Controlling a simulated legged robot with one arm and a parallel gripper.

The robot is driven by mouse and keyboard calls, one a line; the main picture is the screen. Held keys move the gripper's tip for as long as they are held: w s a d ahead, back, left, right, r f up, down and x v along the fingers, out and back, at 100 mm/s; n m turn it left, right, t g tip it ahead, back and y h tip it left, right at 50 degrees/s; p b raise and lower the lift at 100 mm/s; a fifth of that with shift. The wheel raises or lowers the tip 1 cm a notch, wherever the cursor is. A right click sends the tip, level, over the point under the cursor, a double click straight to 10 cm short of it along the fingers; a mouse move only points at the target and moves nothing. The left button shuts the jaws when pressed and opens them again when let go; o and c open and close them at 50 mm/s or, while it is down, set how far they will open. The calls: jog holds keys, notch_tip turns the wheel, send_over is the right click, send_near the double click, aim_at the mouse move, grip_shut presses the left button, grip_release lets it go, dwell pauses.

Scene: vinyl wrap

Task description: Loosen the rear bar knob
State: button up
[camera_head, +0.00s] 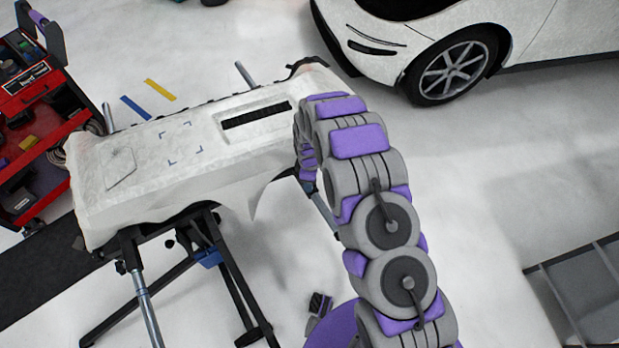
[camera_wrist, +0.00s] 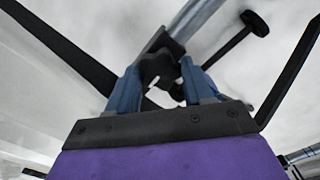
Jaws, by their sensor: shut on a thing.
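In the wrist view my gripper (camera_wrist: 160,78) has its two blue fingers on either side of a black knob (camera_wrist: 158,66). It is shut on this knob. The knob sits at the end of a metal bar (camera_wrist: 188,20) that runs up and to the right. The fingers and shadow hide part of the knob. In the head view my arm reaches to the right end of the work stand (camera_head: 215,240), and my gripper is hidden there behind the arm and the white bumper (camera_head: 150,190).
The white bumper lies across the stand. In the wrist view a black rod with a round end (camera_wrist: 255,22) stands close to the right of the gripper. A red tool cart (camera_head: 35,90) is at the left. A white car (camera_head: 450,60) stands behind. The floor at right is mostly clear.

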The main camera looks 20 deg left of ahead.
jog(key=n+p, duration=0.1)
jog(key=n, duration=0.6)
jog(key=n+p, duration=0.2)
jog(key=n, duration=0.4)
jog(key=shift+n, duration=0.4)
jog(key=shift+w, duration=0.1)
jog(key=o, duration=1)
jog(key=shift+r+p, duration=1.15)
jog(key=shift+r, duration=7.45)
